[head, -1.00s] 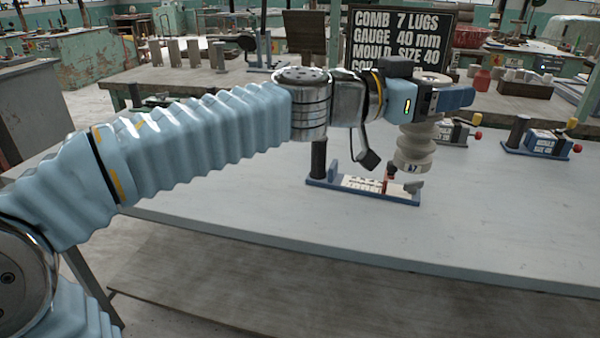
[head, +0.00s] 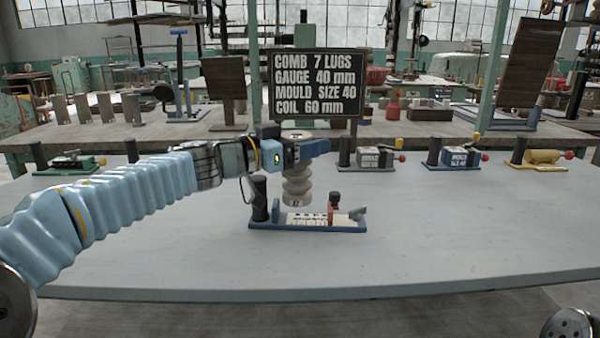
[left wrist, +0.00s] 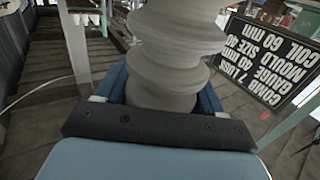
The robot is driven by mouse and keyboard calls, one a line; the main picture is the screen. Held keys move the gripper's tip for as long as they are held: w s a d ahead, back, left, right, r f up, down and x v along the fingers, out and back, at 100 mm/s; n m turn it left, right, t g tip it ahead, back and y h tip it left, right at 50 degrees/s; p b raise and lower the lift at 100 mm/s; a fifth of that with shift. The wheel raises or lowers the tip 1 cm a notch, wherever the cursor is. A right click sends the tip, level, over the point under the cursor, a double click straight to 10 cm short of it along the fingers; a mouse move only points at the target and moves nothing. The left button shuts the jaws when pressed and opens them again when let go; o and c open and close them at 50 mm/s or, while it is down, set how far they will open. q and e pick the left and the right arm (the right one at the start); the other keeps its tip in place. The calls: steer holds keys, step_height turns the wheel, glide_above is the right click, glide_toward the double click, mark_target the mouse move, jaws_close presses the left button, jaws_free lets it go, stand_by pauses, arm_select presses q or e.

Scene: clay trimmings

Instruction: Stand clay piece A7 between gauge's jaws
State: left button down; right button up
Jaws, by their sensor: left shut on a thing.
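The clay piece (head: 297,185) is a pale grey ribbed column, held upright; a small label near its foot is too small to read surely. My left gripper (head: 303,150) is shut on its upper part. In the left wrist view the clay piece (left wrist: 175,60) stands between the blue fingers. My right gripper is out of view.
A black sign (head: 316,85) stands behind the gauge. Several other fixtures line the table's back edge, including a grey one (head: 372,157), a blue one (head: 455,156) and a yellow one (head: 541,157). The pale table (head: 420,245) is clear in front and right.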

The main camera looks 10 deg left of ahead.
mark_target(301, 163)
arm_select(q)
steer(key=f, duration=0.1)
steer(key=w+f+b, duration=0.1)
steer(key=f, duration=0.1)
steer(key=a+f+b, duration=0.1)
steer(key=shift+w+a+f, duration=0.1)
steer(key=shift+w+f, duration=0.05)
steer(key=shift+f, duration=0.35)
steer(key=shift+c, duration=0.7)
jaws_free()
steer(key=shift+f, duration=0.15)
steer(key=shift+r, duration=0.25)
steer(key=v, duration=1.2)
steer(key=shift+f, duration=0.1)
